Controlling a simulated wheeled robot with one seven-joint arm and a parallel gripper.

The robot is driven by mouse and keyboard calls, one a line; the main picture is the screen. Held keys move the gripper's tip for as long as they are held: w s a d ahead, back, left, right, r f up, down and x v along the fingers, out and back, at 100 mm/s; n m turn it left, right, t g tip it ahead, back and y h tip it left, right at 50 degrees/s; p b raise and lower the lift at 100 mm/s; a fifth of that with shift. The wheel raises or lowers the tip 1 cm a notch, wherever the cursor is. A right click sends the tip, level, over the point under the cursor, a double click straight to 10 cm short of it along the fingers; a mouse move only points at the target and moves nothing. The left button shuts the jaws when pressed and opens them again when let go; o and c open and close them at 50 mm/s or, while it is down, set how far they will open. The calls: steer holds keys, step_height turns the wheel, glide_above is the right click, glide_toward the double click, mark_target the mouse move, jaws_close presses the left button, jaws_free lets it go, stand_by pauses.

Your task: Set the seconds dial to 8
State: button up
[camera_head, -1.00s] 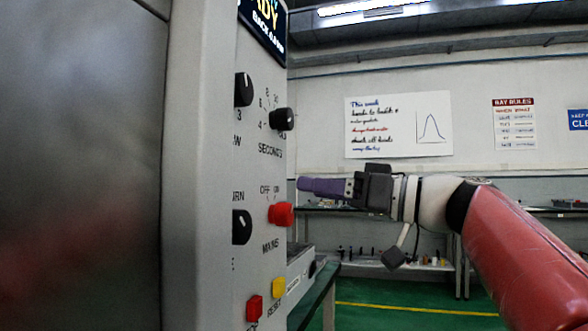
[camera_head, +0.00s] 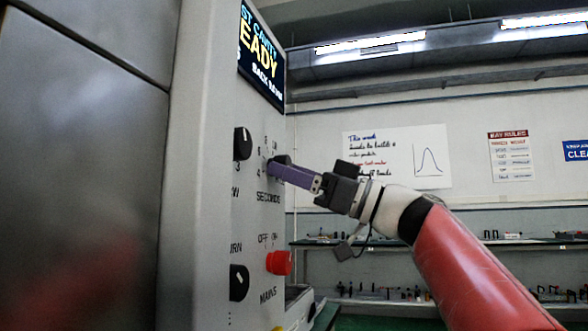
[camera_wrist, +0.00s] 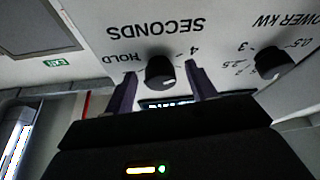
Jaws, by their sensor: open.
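The black seconds dial (camera_head: 283,160) is on the grey panel, above the SECONDS label, partly hidden by my gripper in the head view. In the wrist view the seconds dial (camera_wrist: 160,71) sits between the two purple fingers, with the 4 mark and the HOLD mark on either side. My gripper (camera_head: 275,169) is at the dial with its fingers pointing at the panel. In the wrist view my gripper (camera_wrist: 160,82) is open, with a finger on each side of the dial and visible gaps. Whether a finger touches the dial is unclear.
The power dial (camera_wrist: 272,63) is beside the seconds dial. Below are the red mains knob (camera_head: 279,262) and another black dial (camera_head: 239,283). A display (camera_head: 262,55) is above. Free room lies to the right of the panel.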

steer(key=c, duration=1)
steer(key=shift+m+t+b, duration=0.3)
steer(key=shift+m+t, duration=0.1)
steer(key=shift+m, duration=0.2)
steer(key=shift+s+a+r+m+t+h+p, duration=0.15)
steer(key=shift+m+t+h+p, duration=0.7)
steer(key=shift+m, duration=2.8)
steer(key=shift+s+r+m+t+h+p, duration=0.25)
steer(key=shift+m+t+h, duration=1.1)
steer(key=shift+m, duration=2.35)
steer(key=shift+s+a+r+m+t+h+p, duration=0.15)
steer(key=shift+m+t+h+p, duration=0.5)
steer(key=shift+m+h, duration=2)
steer(key=shift+d+f+m+y, duration=0.1)
steer(key=shift+m+y, duration=0.85)
steer(key=shift+m, duration=0.25)
